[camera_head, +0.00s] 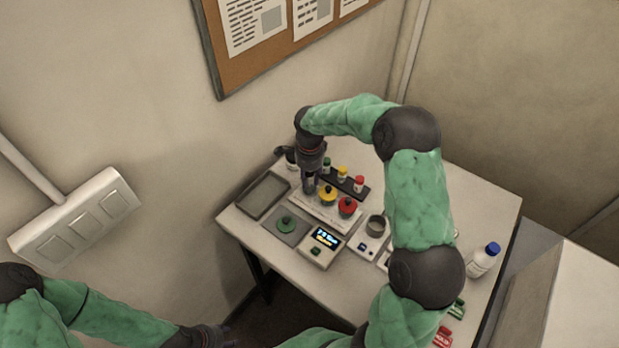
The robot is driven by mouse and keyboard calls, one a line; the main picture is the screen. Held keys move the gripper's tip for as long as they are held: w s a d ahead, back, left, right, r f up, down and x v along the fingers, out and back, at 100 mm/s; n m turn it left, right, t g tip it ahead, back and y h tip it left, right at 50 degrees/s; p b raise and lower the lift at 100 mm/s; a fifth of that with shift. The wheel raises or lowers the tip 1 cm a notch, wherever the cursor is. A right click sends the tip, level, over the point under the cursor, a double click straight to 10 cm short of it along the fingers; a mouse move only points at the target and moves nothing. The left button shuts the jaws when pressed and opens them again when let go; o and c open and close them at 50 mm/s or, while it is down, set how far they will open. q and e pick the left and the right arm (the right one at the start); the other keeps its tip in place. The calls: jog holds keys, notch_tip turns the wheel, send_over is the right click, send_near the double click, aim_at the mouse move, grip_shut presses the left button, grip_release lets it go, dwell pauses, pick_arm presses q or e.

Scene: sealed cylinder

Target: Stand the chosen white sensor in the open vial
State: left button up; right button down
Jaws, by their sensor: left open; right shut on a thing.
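My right gripper (310,188) points down at the left end of a white rack (318,212) on the table. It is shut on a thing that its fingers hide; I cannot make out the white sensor. The rack also carries a yellow-capped vessel (327,196) and a red-capped one (347,206). A green lid (286,223) lies on a grey pad (297,236) in front of the rack. The open vial cannot be made out; the gripper covers that end of the rack. My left gripper (217,337) is open at the bottom edge, partly cut off, away from the table.
Behind the rack, a dark holder (351,187) has small green-, yellow- and red-topped items. A grey tray (263,195) is at the left, a device with a lit display (324,240) in front. A grey cup (376,225) and a blue-capped bottle (482,262) stand rightward.

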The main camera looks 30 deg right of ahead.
jog(key=shift+s+a+f, duration=0.1)
jog(key=shift+s+f, duration=0.05)
jog(key=shift+f, duration=0.25)
jog(key=c, duration=0.9)
grip_release()
jog(key=shift+f, duration=0.1)
jog(key=shift+c, duration=0.2)
jog(key=shift+f, duration=0.1)
jog(key=shift+r, duration=0.25)
notch_tip(320, 180, up, 13)
jog(key=shift+p, duration=1.2)
